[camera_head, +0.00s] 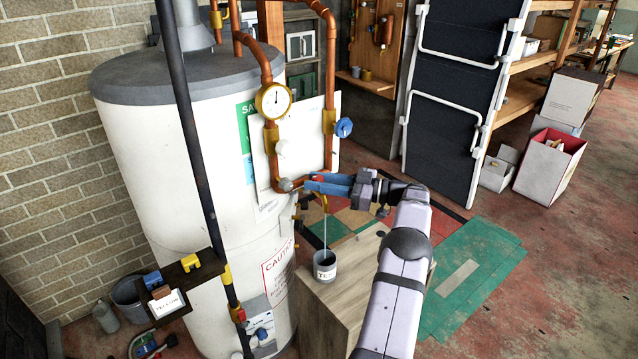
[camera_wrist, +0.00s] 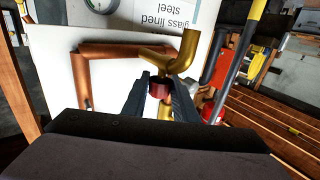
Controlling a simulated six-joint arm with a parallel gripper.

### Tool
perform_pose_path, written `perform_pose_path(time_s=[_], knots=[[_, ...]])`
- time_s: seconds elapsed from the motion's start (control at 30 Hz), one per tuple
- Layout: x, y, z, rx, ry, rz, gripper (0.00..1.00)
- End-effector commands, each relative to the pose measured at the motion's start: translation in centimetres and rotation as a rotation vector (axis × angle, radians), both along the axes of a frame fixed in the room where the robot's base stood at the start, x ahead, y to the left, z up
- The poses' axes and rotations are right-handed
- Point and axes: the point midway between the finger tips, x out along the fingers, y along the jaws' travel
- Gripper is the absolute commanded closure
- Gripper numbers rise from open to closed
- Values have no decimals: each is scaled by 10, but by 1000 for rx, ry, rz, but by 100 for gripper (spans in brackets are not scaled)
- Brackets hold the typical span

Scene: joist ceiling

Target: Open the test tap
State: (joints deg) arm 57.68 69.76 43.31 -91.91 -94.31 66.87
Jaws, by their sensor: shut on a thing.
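The test tap is a brass fitting with a red handle on the copper pipework in front of the white tank (camera_head: 165,150). In the wrist view its red handle (camera_wrist: 159,89) sits between the two fingers of my gripper (camera_wrist: 160,85), with brass pipe (camera_wrist: 185,52) beyond. In the head view my gripper (camera_head: 313,183) reaches in from the right at the tap and is shut on the handle; the fingers hide most of the tap. A thin pale line, like a water stream, runs down from below the tap into a grey cup (camera_head: 325,272) with a label starting "TES".
The cup stands on a wooden block (camera_head: 335,298) below my gripper. A round gauge (camera_head: 273,100) and a blue-handled valve (camera_head: 343,128) are on the pipes above. A dark pipe (camera_head: 190,120) stands in front of the tank.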

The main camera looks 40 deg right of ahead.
Motion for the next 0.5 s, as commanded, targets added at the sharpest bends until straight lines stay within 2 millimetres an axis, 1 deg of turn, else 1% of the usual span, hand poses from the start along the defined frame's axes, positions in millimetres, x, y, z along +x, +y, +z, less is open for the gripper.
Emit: perform_pose_path(time_s=[0.3, 0.33, 0.4, 0.5], knots=[[0, 1, 1, 3, -2, 2, 96], [0, 1, 1, 3, -2, 2, 69], [0, 1, 1, 2, -2, 2, 55], [0, 1, 1, 1, -2, 2, 55]])
